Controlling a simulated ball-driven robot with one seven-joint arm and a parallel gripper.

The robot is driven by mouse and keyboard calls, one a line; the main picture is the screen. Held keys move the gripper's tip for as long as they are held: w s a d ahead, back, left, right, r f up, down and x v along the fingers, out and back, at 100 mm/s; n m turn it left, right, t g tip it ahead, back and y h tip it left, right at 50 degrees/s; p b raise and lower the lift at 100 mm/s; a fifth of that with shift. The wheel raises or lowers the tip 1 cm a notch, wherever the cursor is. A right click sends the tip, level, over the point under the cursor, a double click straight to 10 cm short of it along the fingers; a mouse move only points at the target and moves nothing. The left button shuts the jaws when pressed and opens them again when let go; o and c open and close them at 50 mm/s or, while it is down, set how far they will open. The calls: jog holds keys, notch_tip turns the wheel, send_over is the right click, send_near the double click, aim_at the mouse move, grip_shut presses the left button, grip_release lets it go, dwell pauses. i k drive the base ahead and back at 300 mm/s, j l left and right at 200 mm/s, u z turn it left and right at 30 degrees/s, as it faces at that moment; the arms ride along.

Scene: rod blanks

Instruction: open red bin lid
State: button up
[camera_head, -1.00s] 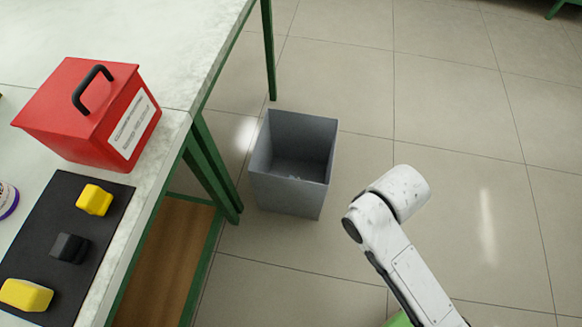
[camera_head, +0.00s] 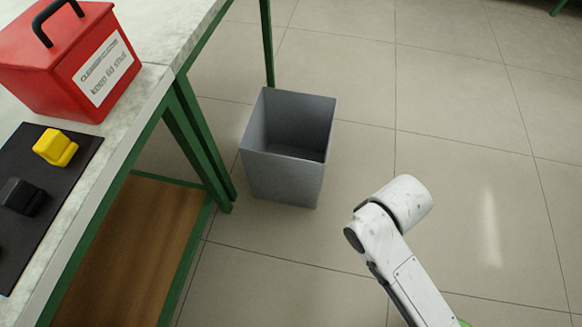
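The red bin (camera_head: 62,84) stands on the table at the upper left of the head view, partly cut off by the frame's left and top edges. Its lid (camera_head: 88,28) is down on the box, with a black handle (camera_head: 42,30) on top. A white label (camera_head: 108,72) with printed text is on the side facing right. My white arm (camera_head: 395,225) shows at the lower right, over the floor and well apart from the bin. My gripper is not in view.
A black mat (camera_head: 62,185) on the table holds a yellow block (camera_head: 55,147) and a black block (camera_head: 22,196). An open grey waste box (camera_head: 285,175) stands on the floor beside the green table leg (camera_head: 192,140). The tiled floor to the right is clear.

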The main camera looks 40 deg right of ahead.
aim_at(42, 35)
jog(key=i+j+u, duration=0.1)
jog(key=u, duration=0.3)
jog(key=i+j+u, duration=0.2)
jog(key=u, duration=0.2)
jog(key=i+j+u, duration=0.15)
jog(key=u, duration=0.25)
jog(key=i+j, duration=0.05)
jog(key=j, duration=0.05)
